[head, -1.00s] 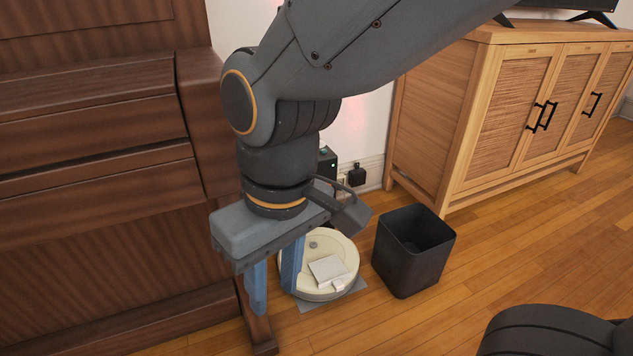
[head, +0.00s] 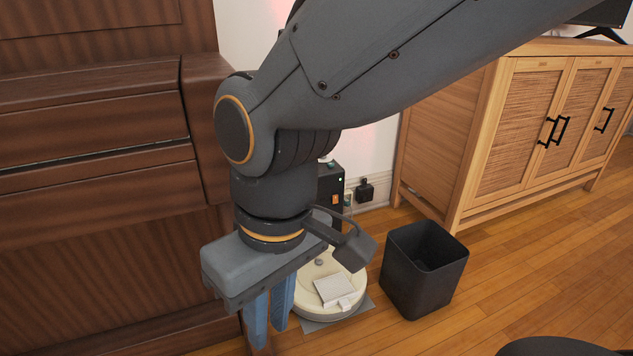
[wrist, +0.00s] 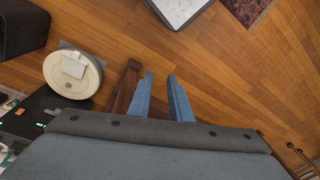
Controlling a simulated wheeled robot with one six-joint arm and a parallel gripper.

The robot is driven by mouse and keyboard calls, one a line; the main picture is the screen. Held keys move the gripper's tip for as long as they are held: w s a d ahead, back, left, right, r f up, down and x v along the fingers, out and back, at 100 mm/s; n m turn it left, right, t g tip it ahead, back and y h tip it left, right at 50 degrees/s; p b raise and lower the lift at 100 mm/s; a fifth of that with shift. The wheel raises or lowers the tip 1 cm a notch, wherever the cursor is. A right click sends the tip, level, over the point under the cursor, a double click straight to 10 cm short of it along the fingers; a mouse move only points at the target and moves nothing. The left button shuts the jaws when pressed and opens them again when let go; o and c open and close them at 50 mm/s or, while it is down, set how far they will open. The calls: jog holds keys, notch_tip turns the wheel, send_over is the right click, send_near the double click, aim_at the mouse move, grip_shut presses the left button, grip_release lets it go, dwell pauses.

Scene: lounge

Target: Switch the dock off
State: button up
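The dock is a black upright box (head: 330,185) against the wall, partly hidden behind my arm. It has a small lit lamp and a small orange part, perhaps a switch, on its side. In the wrist view the dock (wrist: 62,108) is at the left edge, with a green light and the orange part (wrist: 19,111). A cream robot vacuum (head: 330,305) sits on a grey mat in front of it. My gripper (head: 270,338) points down, left of the vacuum and apart from the dock. In the wrist view its blue fingers (wrist: 160,76) are parted with a narrow empty gap.
A dark wooden piano-like cabinet (head: 90,190) stands close at left, with its leg (wrist: 122,92) beside my fingers. A black bin (head: 422,275) stands right of the vacuum. A plug (head: 364,190) is in the wall.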

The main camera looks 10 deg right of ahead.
jog(key=shift+r, duration=0.1)
jog(key=c, duration=0.3)
jog(key=shift+d+r+m+p, duration=0.15)
jog(key=shift+r+m+p, duration=0.35)
jog(key=shift+r+p, duration=1.45)
grip_shut()
